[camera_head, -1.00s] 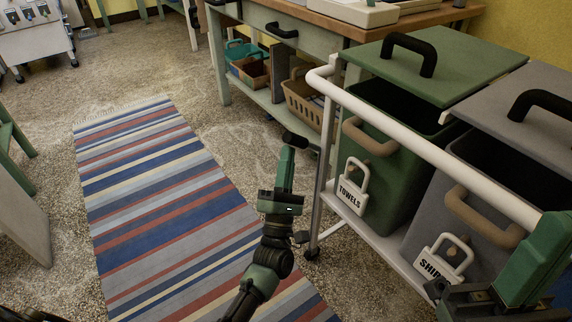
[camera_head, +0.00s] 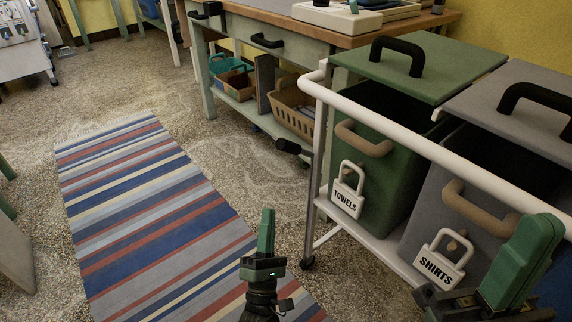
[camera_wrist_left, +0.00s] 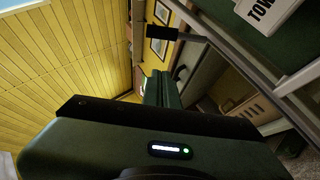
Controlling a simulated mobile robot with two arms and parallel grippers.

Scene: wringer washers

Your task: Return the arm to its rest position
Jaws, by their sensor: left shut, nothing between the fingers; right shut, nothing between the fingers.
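My left gripper (camera_head: 266,232) is shut and empty, pointing up above the striped rug's right edge, to the left of the white cart. It also shows in the left wrist view (camera_wrist_left: 160,90), its fingers together. My right gripper (camera_head: 535,262) is at the lower right corner, in front of the grey bin, shut and empty. Neither gripper visibly touches anything.
A white-railed cart (camera_head: 400,146) holds a green bin (camera_head: 395,190) tagged TOWELS and a grey bin (camera_head: 420,215) tagged SHIRTS, lids raised. A workbench (camera_head: 235,40) with baskets below stands behind.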

